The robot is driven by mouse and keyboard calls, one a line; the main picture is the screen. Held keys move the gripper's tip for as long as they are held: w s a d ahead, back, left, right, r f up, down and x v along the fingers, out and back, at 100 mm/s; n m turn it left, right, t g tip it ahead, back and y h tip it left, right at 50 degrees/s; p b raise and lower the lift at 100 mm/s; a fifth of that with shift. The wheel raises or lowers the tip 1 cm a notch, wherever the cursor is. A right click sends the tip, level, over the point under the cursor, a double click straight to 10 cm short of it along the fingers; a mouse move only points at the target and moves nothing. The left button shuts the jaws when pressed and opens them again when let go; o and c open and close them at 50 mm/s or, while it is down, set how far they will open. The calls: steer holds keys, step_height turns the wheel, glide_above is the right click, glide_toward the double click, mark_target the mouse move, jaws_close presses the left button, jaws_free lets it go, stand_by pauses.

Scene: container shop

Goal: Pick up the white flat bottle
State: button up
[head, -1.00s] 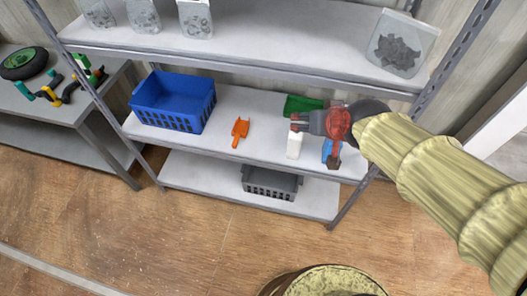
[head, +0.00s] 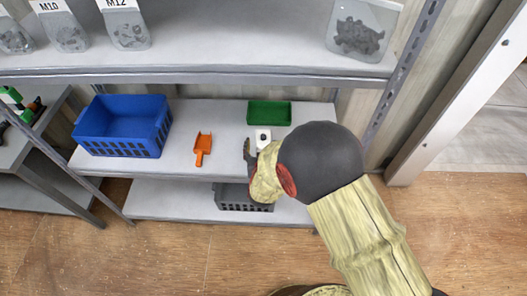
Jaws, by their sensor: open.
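The white flat bottle (head: 263,132) is on the middle shelf, in front of the green bin. In the head view only its upper part with a small dark spot shows; my arm hides the rest. My gripper (head: 248,152) is close to the bottle, at its lower left in the picture. One dark finger shows, and my wrist hides the other. The gripper is open. I cannot tell whether a finger touches the bottle.
On the middle shelf (head: 180,178) are a blue crate (head: 122,126), an orange scoop (head: 203,149) and a green bin (head: 269,113). A grey crate (head: 232,198) sits below. The upper shelf (head: 240,40) holds clear containers and overhangs the back.

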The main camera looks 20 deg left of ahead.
steer(key=x, duration=0.2)
steer(key=b+x, duration=0.1)
steer(key=x, duration=0.1)
steer(key=b+x, duration=0.1)
steer(key=x, duration=0.1)
steer(key=shift+d+f, duration=0.3)
steer(key=shift+c, duration=1)
steer(key=shift+w+r, duration=0.1)
steer(key=c, duration=1.5)
steer(key=shift+o, duration=0.2)
